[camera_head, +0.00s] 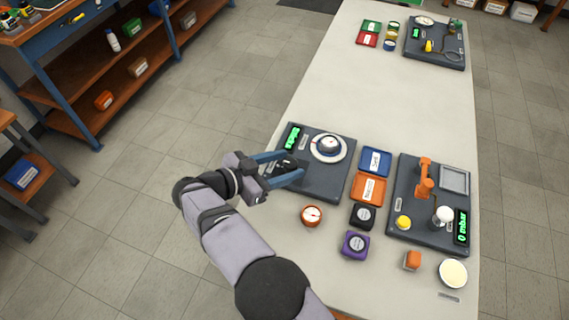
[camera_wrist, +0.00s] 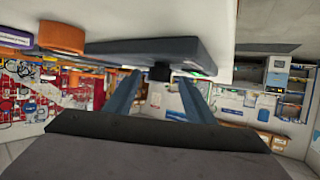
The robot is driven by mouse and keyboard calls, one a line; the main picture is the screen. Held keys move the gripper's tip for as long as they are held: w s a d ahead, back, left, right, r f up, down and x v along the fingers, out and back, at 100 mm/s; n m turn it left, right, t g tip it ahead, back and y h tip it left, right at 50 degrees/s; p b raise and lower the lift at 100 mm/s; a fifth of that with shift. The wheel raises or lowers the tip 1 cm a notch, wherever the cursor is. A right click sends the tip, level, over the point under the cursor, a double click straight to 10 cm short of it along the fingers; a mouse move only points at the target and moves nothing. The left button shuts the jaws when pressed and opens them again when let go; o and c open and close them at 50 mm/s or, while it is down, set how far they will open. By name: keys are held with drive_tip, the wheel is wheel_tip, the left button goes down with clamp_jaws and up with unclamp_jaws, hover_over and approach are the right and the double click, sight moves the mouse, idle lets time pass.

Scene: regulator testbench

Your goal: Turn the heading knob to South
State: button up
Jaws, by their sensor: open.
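A dark panel (camera_head: 322,183) on the white table carries a round dial (camera_head: 328,146) with a white ring and a domed centre. A small black knob (camera_head: 284,163) stands at its left side; it also shows in the wrist view (camera_wrist: 160,73). Which of the two is the heading knob I cannot tell, as no lettering is readable. My gripper (camera_head: 294,163) is open, its two blue fingers reaching in from the left over the panel. In the wrist view the black knob lies between the fingertips, with gaps visible; the dial is not seen there.
A green display (camera_head: 291,137) is on the panel's upper left. An orange round gauge (camera_head: 311,215) stands just below the panel. Blue, orange, black and purple boxes lie to its right, then a second panel (camera_head: 426,232) with an orange lever. The table's upper middle (camera_head: 350,80) is clear.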

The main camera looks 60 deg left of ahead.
drive_tip(key=shift+b+v, duration=1.1)
drive_tip(key=shift+v, duration=2.55)
drive_tip(key=shift+r, duration=0.1)
